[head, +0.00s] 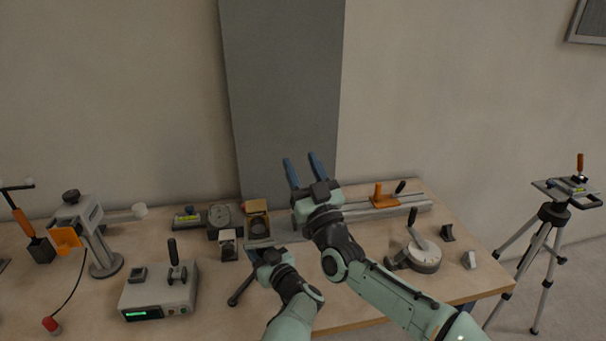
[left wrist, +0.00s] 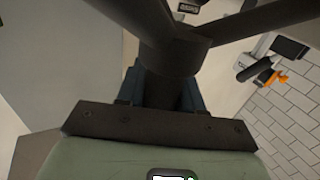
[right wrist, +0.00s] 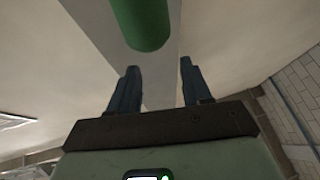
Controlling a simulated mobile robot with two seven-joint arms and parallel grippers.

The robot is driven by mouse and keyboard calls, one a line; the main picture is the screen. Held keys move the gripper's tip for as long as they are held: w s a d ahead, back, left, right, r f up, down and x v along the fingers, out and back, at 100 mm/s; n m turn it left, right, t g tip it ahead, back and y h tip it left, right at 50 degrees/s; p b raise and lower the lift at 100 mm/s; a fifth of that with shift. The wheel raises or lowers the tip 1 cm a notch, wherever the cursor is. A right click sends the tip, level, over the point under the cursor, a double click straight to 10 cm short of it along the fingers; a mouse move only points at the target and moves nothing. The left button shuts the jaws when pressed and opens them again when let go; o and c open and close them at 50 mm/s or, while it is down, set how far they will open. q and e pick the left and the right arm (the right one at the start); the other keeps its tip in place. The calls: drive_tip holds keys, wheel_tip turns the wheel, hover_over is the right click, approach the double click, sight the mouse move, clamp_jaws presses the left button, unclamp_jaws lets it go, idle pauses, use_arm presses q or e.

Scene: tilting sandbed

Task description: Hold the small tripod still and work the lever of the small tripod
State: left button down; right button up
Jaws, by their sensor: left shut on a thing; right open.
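The small tripod (head: 241,290) stands on the table at the front middle, mostly hidden by my arms; one dark leg shows. In the left wrist view its dark hub and spread legs (left wrist: 172,50) fill the top. My left gripper (head: 262,246) is shut on the small tripod. My right gripper (head: 303,170) is open and empty, above and right of the left one, fingers pointing up and away. In the right wrist view a green cylinder (right wrist: 142,22), perhaps the lever's grip, hangs close beyond the open fingers (right wrist: 155,88), not between them. The lever does not show clearly in the head view.
A grey box with a toggle (head: 158,295) stands left of the tripod. A round dial device with a lever (head: 420,256) is to the right. A rail with an orange slider (head: 381,198) lies behind. A tall tripod (head: 547,240) stands on the floor at the right.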

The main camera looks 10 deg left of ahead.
drive_tip(key=s+d+f+g+h, duration=0.3)
drive_tip(key=s+d+f+g, duration=0.25)
drive_tip(key=s+f, duration=0.45)
drive_tip(key=shift+m+t+h, duration=0.3)
drive_tip(key=shift+t+h, duration=0.1)
drive_tip(key=shift+t, duration=0.05)
drive_tip(key=x, duration=1.1)
drive_tip(key=shift+w+a+r, duration=0.15)
drive_tip(key=shift+w+a, duration=0.05)
drive_tip(key=shift+w, duration=0.1)
clamp_jaws()
